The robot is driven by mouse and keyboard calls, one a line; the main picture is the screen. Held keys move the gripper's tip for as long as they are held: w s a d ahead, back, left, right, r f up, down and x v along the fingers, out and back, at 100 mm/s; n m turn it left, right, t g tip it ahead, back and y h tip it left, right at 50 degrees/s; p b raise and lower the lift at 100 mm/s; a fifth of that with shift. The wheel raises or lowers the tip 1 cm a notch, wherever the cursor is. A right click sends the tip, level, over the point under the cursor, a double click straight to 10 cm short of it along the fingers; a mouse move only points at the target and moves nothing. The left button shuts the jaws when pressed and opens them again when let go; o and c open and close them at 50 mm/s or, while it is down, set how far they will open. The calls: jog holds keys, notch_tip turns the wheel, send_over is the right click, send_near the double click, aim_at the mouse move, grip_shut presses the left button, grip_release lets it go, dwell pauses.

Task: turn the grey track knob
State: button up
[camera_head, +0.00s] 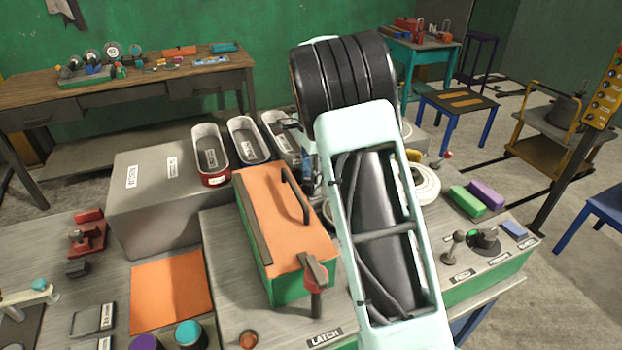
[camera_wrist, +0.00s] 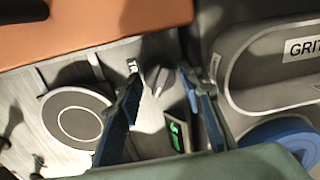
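In the wrist view a small grey knob (camera_wrist: 163,78) with a pointed, ridged shape stands on the grey metal top. My gripper (camera_wrist: 167,80) is open, with one blue-and-black finger to the left of the knob and one to the right. The knob shows in the gap between the fingertips, and I see no finger touching it. I cannot tell how far above it the fingertips are. In the head view my pale arm hides the knob and most of my gripper, beyond the orange-topped box (camera_head: 278,215).
In the wrist view a green-lit display (camera_wrist: 177,135) lies near the right finger. A round dark disc (camera_wrist: 75,118) is at left, and a bin labelled GRIT (camera_wrist: 250,65) at right. The orange top (camera_wrist: 90,25) borders the upper edge. A red-handled latch (camera_head: 314,278) stands in front.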

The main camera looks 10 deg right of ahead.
jog(key=shift+f, duration=0.2)
jog(key=c, duration=0.9)
